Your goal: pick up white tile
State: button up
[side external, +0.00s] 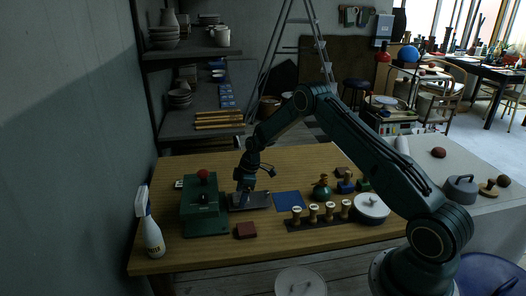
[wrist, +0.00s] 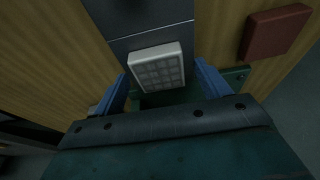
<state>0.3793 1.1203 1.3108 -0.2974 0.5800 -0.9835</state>
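The white tile (wrist: 158,70) has a grid of small squares on its face. In the wrist view it shows at the centre, over the end of a dark grey plate. My gripper (wrist: 161,72) is open, with one blue finger on each side of the tile and a small gap visible on both sides. I cannot tell how far down the fingers reach beside it. In the side view my gripper (side external: 245,203) is low over the dark plate (side external: 262,201), beside the green box. The tile cannot be made out there.
A green box with a red knob (side external: 204,215) stands left of my gripper. A dark red block (side external: 246,230) lies in front, a blue sheet (side external: 289,201) to the right. Several stamps stand in a rack (side external: 320,222) further right. A spray bottle (side external: 152,236) stands at the left edge.

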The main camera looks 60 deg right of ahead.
jog(key=c, duration=1)
jog(key=shift+r, duration=0.15)
jog(key=shift+c, duration=0.2)
notch_tip(320, 180, up, 20)
